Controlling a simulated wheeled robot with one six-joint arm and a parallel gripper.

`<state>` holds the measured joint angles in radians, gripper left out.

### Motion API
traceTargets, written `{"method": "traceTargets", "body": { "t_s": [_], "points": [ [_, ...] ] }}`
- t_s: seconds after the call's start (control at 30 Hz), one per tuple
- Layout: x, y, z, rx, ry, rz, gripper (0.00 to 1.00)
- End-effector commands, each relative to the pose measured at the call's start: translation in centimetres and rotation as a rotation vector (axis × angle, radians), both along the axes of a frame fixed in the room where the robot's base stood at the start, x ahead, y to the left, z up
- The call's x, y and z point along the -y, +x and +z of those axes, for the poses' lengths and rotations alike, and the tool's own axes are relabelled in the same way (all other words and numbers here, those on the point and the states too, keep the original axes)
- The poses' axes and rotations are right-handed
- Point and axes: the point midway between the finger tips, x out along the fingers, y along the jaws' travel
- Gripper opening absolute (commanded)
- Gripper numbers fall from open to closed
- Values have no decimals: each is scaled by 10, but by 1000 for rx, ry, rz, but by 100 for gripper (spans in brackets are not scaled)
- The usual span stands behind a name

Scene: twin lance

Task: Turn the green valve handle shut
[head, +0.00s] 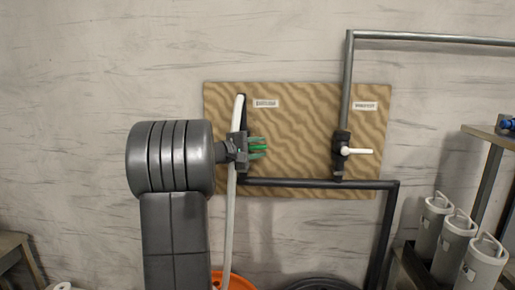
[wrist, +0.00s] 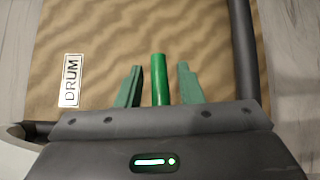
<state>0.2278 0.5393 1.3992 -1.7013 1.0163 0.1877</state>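The green valve handle (head: 259,147) points roughly level to the right in the head view, on the left side of the board. In the wrist view the bright green handle (wrist: 160,80) stands between the two darker green fingers of my gripper (wrist: 159,86). A gap shows on each side of the handle, so the fingers are open around it and apart from it. In the head view my gripper (head: 258,148) is at the handle, reaching in from the left. The valve body is hidden behind my gripper.
A second valve with a white handle (head: 357,151) sits on the right of the tan board (head: 290,120). Dark pipe (head: 310,183) runs below. A pale hose (head: 231,215) hangs near my gripper. Grey canisters (head: 455,240) stand lower right. A DRUM label (wrist: 71,80) shows in the wrist view.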

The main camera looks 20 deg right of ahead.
Motion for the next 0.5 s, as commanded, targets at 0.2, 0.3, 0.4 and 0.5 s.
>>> {"method": "traceTargets", "body": {
  "t_s": [0.2,0.3,0.4,0.5],
  "points": [
    [0,0,0,0,0,0,0],
    [0,0,0,0,0,0,0],
    [0,0,-2,8,16,0,0],
    [0,0,-5,27,53,1,0]
  ]
}}
